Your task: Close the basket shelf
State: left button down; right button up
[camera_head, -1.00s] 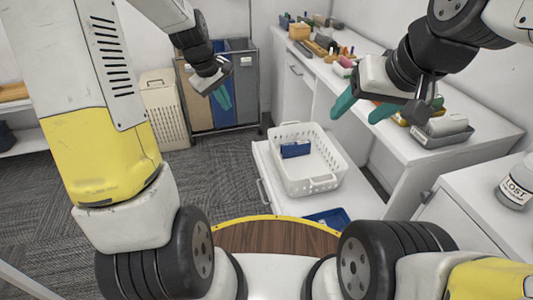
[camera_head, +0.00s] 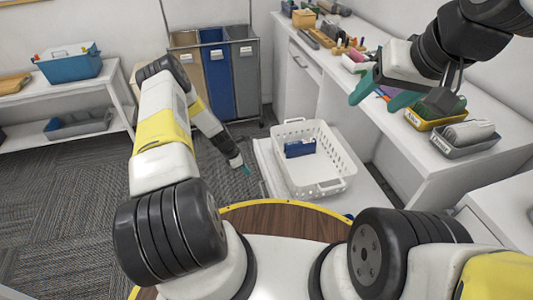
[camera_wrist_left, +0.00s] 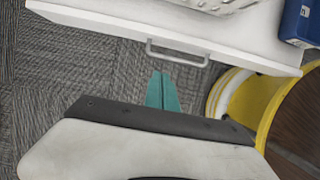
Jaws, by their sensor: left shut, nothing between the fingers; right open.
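The basket shelf (camera_head: 268,167) is a white pull-out shelf, standing out from under the white counter. A white perforated basket (camera_head: 330,183) sits on it with a blue item (camera_head: 300,149) inside. In the left wrist view, the shelf's front panel (camera_wrist_left: 110,28) has a grey bar handle (camera_wrist_left: 178,52). My left gripper (camera_head: 246,170) is shut and empty, low beside the shelf's front. In the left wrist view its teal fingertips (camera_wrist_left: 162,76) point at the panel, just below the handle; I cannot tell whether they touch. My right gripper (camera_head: 381,94) is open and empty above the counter.
The counter (camera_head: 455,165) carries grey and yellow trays of small items. Sorting bins (camera_head: 218,80) stand behind the shelf. A blue object (camera_wrist_left: 302,22) shows at the shelf's right in the left wrist view. Carpet is clear left of the shelf.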

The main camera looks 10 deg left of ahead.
pick_arm(q)
jog(key=x, duration=0.3)
jog(key=d+x, duration=0.1)
jog(key=x, duration=0.3)
jog(key=w+d+r+x, duration=0.1)
jog(key=x, duration=0.3)
jog(key=shift+d, duration=0.2)
jog(key=shift+w+d, duration=0.15)
jog(key=shift+d, duration=0.35)
